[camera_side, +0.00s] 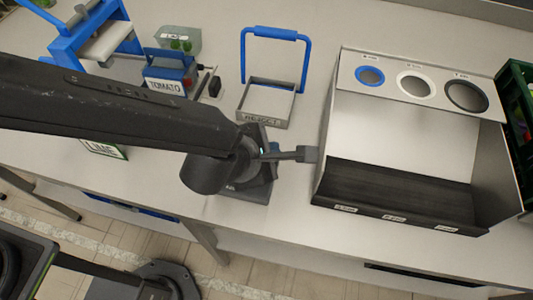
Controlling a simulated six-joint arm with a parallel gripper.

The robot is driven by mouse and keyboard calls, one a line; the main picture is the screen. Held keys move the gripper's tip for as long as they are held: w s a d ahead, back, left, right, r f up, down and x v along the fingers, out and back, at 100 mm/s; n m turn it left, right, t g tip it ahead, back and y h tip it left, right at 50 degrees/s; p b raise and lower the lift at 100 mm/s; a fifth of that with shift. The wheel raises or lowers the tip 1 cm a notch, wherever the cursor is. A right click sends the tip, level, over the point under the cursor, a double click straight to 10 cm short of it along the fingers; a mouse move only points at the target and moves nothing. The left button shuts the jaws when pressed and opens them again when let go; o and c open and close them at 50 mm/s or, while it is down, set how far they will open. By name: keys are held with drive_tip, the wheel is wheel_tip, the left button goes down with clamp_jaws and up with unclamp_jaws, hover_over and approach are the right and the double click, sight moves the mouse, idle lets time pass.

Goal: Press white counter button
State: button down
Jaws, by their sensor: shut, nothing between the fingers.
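My gripper (308,153) is shut and empty, pointing right, beside the left wall of a large white box (322,150). On the box's back panel are three round ringed openings or buttons: a blue ring (370,76), a white ring (416,86) and a black ring (466,96). Small labels sit above them, too small to read. I cannot tell whether the white ring is the white counter button. My gripper is apart from it, to its lower left. A dark device or part (258,188) shows under my wrist, partly hidden.
A tray with a blue handle (275,36) stands behind my gripper. A tomato-labelled box (165,86) and a blue-framed stand (70,45) are at the back left. A green crate (516,75) is at the right edge. The table's front edge runs below the box.

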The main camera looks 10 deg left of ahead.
drive_tip(key=shift+f, duration=0.45)
idle(0.6)
drive_tip(key=shift+r, duration=1)
drive_tip(key=shift+r, duration=0.1)
drive_tip(key=shift+r, duration=2.4)
